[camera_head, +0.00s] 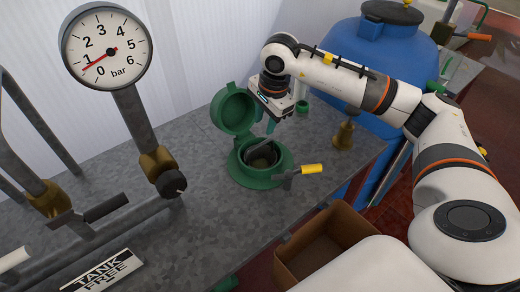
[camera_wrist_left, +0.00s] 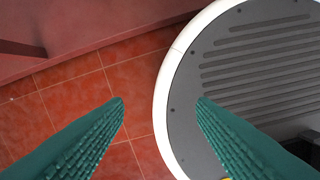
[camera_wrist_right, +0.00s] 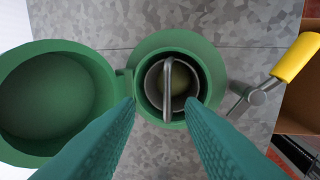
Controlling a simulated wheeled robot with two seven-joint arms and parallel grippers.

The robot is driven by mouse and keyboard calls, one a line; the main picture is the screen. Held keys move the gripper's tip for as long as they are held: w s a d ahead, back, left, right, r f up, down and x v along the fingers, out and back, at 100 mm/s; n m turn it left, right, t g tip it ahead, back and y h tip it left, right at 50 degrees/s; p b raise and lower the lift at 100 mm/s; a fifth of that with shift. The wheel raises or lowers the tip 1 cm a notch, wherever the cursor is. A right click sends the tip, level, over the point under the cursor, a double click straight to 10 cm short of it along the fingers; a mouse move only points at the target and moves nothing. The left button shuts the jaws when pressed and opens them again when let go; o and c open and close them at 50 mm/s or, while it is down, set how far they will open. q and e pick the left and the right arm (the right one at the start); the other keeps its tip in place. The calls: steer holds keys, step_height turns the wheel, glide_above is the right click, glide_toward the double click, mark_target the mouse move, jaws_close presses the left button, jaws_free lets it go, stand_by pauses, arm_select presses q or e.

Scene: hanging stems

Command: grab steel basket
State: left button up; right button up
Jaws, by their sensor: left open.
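The steel basket (camera_wrist_right: 156,84) is a grey cup with an arched bar handle (camera_wrist_right: 168,76). It sits inside the round green housing (camera_wrist_right: 198,58), whose lid (camera_wrist_right: 55,100) is swung open to the left. In the head view the basket (camera_head: 262,155) shows partly inside the green housing (camera_head: 258,180). My right gripper (camera_wrist_right: 161,112) is open above the housing, its teal fingers pointing down on either side of the basket, with nothing between them that I can see gripped. My left gripper (camera_wrist_left: 160,105) is open and empty over the floor and a round grey ribbed plate.
A lever with a yellow grip (camera_head: 312,169) sticks out right of the housing. A brass fitting (camera_head: 344,134) stands behind it. A pressure gauge (camera_head: 106,46) rises at the left. A cardboard box (camera_head: 322,245) is below the bench's front edge. A blue drum (camera_head: 375,50) stands behind my right arm.

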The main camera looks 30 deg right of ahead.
mark_target(263, 143)
steer(key=shift+w+d+f+p, duration=0.15)
steer(key=shift+d+f+p, duration=0.15)
steer(key=shift+f, duration=0.3)
steer(key=shift+s+a+f+p, duration=0.2)
steer(key=shift+a+f, duration=0.15)
steer(key=shift+f, duration=0.2)
steer(key=shift+s+a+f+p, duration=0.2)
steer(key=shift+a+f, duration=0.1)
steer(key=shift+f, duration=0.2)
steer(key=f, duration=0.1)
steer(key=w+f, duration=0.1)
steer(key=shift+d+f, duration=0.25)
steer(key=shift+f, duration=0.1)
step_height(263, 143, down, 2)
steer(key=shift+p, duration=0.9)
step_height(263, 143, down, 2)
steer(key=shift+w+f, duration=0.1)
steer(key=shift+w, duration=0.05)
steer(key=shift+w+f, duration=0.1)
steer(key=shift+f, duration=0.25)
steer(key=shift+c, duration=0.6)
arm_select(q)
steer(key=r, duration=0.1)
steer(key=s+r, duration=0.2)
steer(key=shift+a+r, duration=0.2)
steer(key=shift+a, duration=0.15)
arm_select(e)
jaws_close()
